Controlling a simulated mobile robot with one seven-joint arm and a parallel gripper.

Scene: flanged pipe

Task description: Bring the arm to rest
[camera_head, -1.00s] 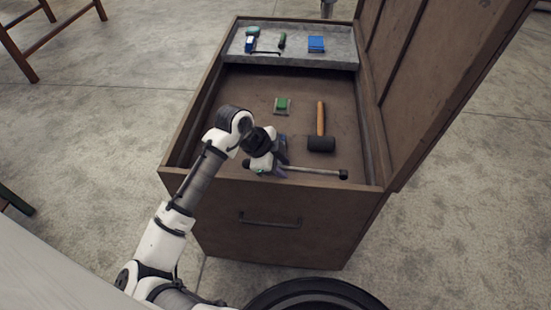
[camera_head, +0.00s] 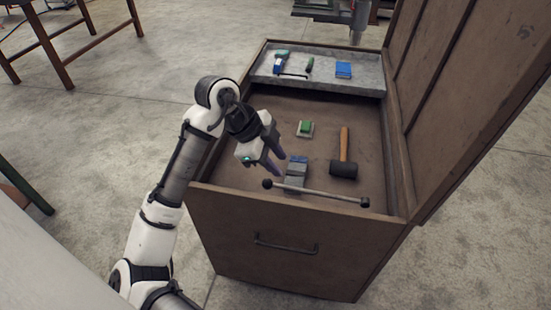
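My gripper (camera_head: 278,165) hangs over the left front part of an open brown wooden chest (camera_head: 300,242). Its two fingers point down and right with a gap between them, and nothing shows between them. The white and black arm bends at a raised joint left of the chest. Just right of the fingertips, inside the chest, is a grey and blue block-like item (camera_head: 296,172). A metal rod with dark ball ends (camera_head: 320,193) lies at the chest's front, crossing in front of that item.
A mallet (camera_head: 344,155) and a green item on a small pale plate (camera_head: 305,128) lie on the chest floor. A grey tray (camera_head: 365,86) at the back holds tools and a blue item (camera_head: 343,69). The raised lid (camera_head: 460,110) stands at right.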

